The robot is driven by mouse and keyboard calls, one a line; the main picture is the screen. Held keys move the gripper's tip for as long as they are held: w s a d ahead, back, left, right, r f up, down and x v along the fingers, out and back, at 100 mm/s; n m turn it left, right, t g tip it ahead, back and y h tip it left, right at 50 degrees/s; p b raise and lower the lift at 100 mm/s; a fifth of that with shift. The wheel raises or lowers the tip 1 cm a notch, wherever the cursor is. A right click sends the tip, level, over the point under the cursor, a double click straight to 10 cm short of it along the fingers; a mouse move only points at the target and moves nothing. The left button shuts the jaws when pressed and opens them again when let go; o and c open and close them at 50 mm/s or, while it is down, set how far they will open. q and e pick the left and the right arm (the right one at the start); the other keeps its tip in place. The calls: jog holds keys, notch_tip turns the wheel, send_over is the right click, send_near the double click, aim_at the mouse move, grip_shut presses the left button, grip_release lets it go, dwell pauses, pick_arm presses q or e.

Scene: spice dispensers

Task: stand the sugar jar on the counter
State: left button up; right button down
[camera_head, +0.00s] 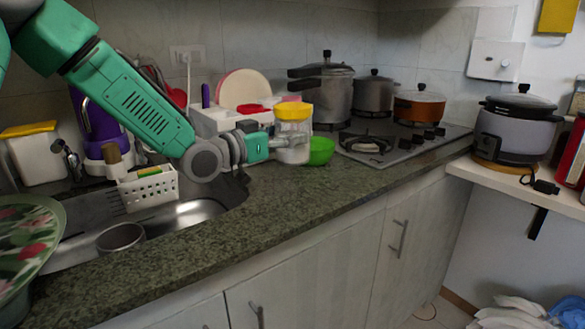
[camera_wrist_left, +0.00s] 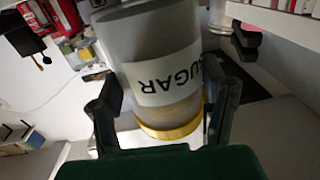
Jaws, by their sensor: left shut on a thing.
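The sugar jar (camera_head: 293,128) is a clear jar with a yellow lid, held upright with the lid on top. My left gripper (camera_head: 284,142) is shut on it from the left side, around its lower body. In the left wrist view the jar (camera_wrist_left: 165,78) fills the middle, with its SUGAR label upside down and yellow lid at the bottom of the picture, between the two dark fingers. The jar is over the back part of the granite counter (camera_head: 270,200). I cannot tell whether its base touches the counter. My right gripper is not in view.
A green bowl (camera_head: 321,150) is close to the right of the jar. A white dish rack (camera_head: 215,122) stands behind it. A stove (camera_head: 385,150) with pots is further right. The sink (camera_head: 190,212) is on the left. The counter's front strip is clear.

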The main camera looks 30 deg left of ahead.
aim_at(282, 158)
pick_arm(q)
jog(key=shift+w+a+f, duration=0.1)
jog(key=shift+a+f, duration=0.05)
jog(key=shift+f, duration=0.45)
jog(key=shift+a+f, duration=0.4)
jog(key=shift+f, duration=0.1)
jog(key=f+b, duration=0.1)
jog(key=f, duration=0.2)
jog(key=shift+a+f, duration=0.15)
jog(key=shift+a, duration=0.05)
jog(key=shift+d, duration=0.5)
jog(key=shift+f+b, duration=0.1)
jog(key=shift+b, duration=0.2)
jog(key=o, duration=1.7)
jog(key=shift+a+f, duration=0.1)
jog(key=shift+a, duration=0.3)
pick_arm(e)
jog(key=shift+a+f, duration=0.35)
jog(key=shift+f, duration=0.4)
